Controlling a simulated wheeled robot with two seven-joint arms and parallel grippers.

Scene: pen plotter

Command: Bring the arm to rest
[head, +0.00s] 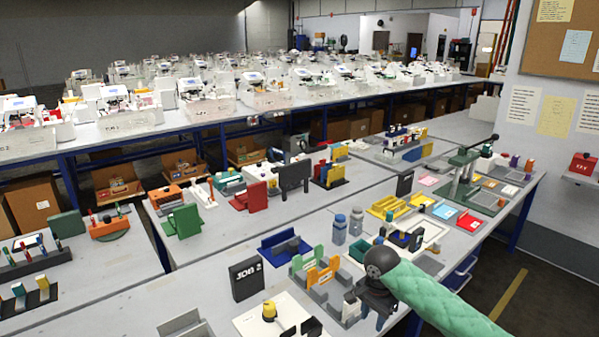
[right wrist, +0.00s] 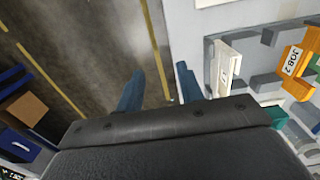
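My right arm, in a green quilted sleeve (head: 440,295), comes in from the lower right of the head view. Its dark gripper (head: 373,317) points down near the front edge of the table, beside the grey holders. In the right wrist view the two blue fingers (right wrist: 160,88) stand apart with nothing between them. Behind them are the floor and the table's edge. My left arm and gripper do not show.
Close to the gripper are an orange JOB 2 tag (right wrist: 293,60), a white piece (right wrist: 228,66) in a grey holder and a black JOB 2 block (head: 246,279). A green plotter-like stand (head: 462,170) is farther right. Floor (right wrist: 90,50) lies beyond the table edge.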

